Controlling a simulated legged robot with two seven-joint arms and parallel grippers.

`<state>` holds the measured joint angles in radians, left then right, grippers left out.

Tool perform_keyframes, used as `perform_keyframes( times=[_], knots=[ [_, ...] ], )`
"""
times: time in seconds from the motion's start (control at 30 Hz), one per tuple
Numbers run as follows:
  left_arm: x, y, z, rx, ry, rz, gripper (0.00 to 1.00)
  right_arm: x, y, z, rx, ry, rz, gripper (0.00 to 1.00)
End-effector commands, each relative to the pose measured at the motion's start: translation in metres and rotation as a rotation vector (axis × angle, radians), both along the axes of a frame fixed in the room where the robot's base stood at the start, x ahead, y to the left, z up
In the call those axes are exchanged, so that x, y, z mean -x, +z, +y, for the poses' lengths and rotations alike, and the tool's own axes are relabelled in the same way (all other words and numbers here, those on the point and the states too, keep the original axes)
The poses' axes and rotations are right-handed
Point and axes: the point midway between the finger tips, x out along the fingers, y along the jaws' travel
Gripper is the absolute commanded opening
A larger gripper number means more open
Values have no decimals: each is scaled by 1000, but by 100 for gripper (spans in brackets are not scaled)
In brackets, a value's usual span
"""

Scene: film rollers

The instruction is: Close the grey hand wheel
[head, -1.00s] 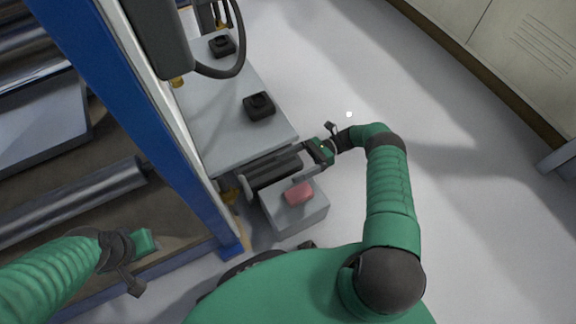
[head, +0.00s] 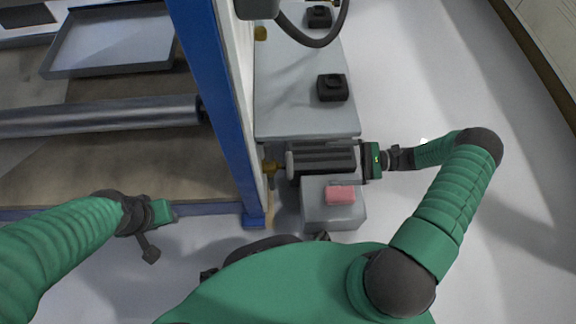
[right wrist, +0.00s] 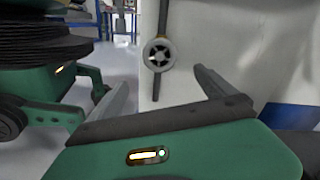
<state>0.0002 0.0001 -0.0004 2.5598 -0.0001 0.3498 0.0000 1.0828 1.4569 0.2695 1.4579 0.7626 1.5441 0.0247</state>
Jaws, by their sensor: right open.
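In the head view the wheel (head: 290,164) shows edge-on beside a brass fitting (head: 270,167) at the frame. My right gripper (head: 325,162) points left toward it. It also shows in the right wrist view (right wrist: 163,85), open and empty, with the wheel beyond and between its spread fingertips.
A grey box with a pink-red block (head: 341,195) stands just below the right gripper. A grey bench (head: 300,90) with black devices lies above it. A blue post (head: 215,110) stands left of the wheel. Floor on the right is clear.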

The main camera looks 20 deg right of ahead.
Motion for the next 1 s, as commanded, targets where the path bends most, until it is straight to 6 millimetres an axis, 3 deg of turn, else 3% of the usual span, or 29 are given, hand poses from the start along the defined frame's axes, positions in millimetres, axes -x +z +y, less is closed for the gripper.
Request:
perform_keyframes(
  times=[0.3,0.5,0.67,0.9,1.0],
  knots=[
    [0,-36,0,0,-1,0,36,-23,-7,81,-3,4,1,94],
    [0,-53,0,0,-1,0,36,-35,-6,121,-2,2,1,94],
    [0,-56,0,0,0,0,36,-39,-3,134,-2,-1,2,94],
    [0,-55,0,0,-1,0,36,-39,-2,135,-3,0,1,94],
    [0,-55,0,0,-1,0,36,-39,-2,135,-3,0,1,83]
  ],
)
